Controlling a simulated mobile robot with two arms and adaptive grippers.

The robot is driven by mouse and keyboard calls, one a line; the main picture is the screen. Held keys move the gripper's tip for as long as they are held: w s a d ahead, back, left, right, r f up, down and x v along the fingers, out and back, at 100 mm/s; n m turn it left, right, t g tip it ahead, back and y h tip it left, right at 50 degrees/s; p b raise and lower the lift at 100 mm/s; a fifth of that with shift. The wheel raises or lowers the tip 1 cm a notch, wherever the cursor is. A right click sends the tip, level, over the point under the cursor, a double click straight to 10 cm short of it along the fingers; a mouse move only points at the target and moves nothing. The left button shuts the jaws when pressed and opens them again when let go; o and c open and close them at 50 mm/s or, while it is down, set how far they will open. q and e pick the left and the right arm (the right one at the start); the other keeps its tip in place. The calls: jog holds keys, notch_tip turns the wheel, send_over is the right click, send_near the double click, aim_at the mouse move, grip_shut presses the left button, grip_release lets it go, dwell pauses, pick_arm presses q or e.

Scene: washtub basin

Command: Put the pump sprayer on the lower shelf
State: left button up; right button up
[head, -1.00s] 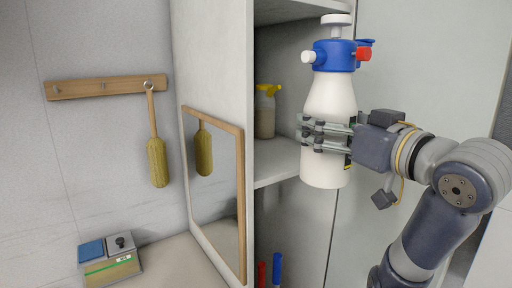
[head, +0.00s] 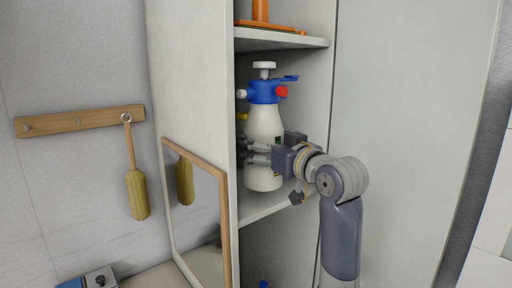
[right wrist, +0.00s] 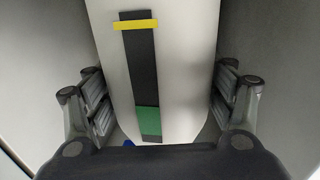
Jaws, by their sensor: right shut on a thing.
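The pump sprayer (head: 263,130) is a white bottle with a blue collar, a white pump knob and a red cap. My right gripper (head: 252,154) is shut on its body and holds it upright inside the cabinet, over the lower shelf (head: 262,207). Whether its base touches the shelf I cannot tell. In the right wrist view the sprayer's white body (right wrist: 185,60), with a black, yellow and green strip, stands between my two fingers (right wrist: 160,92). My left gripper is not in view.
An upper shelf (head: 285,40) with orange items (head: 260,12) is above the sprayer. A yellow-topped bottle (head: 242,117) is mostly hidden behind it. The cabinet's left side panel (head: 190,90) carries a framed mirror (head: 195,215). A brush (head: 137,195) hangs from a wall rack (head: 75,121).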

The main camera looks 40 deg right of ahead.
jog(key=shift+w+r, duration=0.2)
jog(key=shift+w, duration=0.45)
jog(key=shift+w+d+f+p, duration=0.1)
jog(key=shift+w+f+p, duration=0.6)
jog(key=shift+w+f, duration=0.4)
jog(key=shift+s+f, duration=0.1)
jog(key=shift+f, duration=0.5)
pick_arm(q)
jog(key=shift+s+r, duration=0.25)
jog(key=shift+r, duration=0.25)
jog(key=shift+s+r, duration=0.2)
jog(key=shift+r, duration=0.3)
pick_arm(e)
jog(key=shift+f, duration=0.1)
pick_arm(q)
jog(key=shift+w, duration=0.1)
pick_arm(e)
jog(key=o, duration=1.3)
jog(key=shift+f, duration=0.3)
jog(key=shift+c, duration=0.2)
jog(key=o, duration=0.4)
jog(key=shift+r, duration=0.1)
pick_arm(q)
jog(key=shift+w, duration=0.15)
